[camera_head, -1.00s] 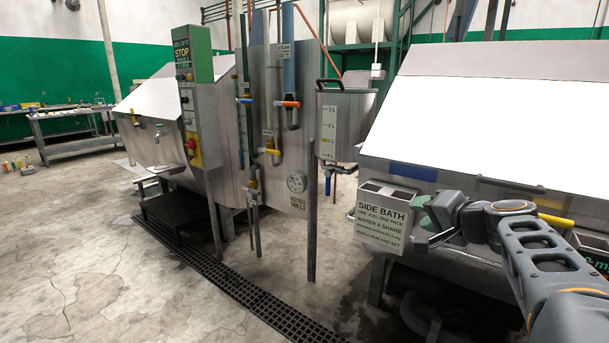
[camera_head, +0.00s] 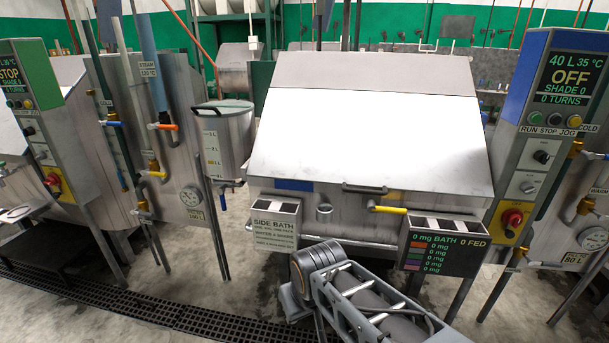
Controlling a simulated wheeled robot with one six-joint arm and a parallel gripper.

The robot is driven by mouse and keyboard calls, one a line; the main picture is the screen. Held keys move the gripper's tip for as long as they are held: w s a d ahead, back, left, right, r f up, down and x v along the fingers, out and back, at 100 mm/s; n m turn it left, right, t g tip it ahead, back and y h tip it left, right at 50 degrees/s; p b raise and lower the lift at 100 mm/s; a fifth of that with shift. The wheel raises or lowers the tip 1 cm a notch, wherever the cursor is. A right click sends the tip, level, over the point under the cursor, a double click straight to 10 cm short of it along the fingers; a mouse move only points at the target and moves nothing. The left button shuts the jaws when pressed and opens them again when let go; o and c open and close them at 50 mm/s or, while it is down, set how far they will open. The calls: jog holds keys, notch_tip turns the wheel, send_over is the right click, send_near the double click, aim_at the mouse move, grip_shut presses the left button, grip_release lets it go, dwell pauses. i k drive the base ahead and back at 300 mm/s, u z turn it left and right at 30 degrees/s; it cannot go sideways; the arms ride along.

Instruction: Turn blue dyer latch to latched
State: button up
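The blue dyer (camera_head: 365,130) stands in the middle, with a large pale sloping lid that looks closed. A blue plate (camera_head: 294,185) marks its front edge. Its latch (camera_head: 390,210) is a yellow-sleeved lever on the front below the lid; it lies nearly level and points right from its pivot. A grey lid handle (camera_head: 365,189) sits just above it. My arm comes up from the bottom, in front of the dyer and left of the latch, apart from it in the picture. My gripper's fingers do not show.
A side bath box (camera_head: 274,225) and a dosing box (camera_head: 440,248) flank the latch at the dyer's front. A control panel (camera_head: 553,100) reading OFF stands right. A steel pot (camera_head: 223,140) and another dyer are left. A floor grate (camera_head: 130,312) runs along the lower left.

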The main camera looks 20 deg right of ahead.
aim_at(372, 207)
jog(key=z, duration=0.75)
jog(key=k, duration=0.6)
jog(key=u, duration=0.85)
jog(key=i, duration=0.7)
jog(key=z, duration=0.85)
jog(key=i, duration=0.55)
jog(key=z, duration=0.65)
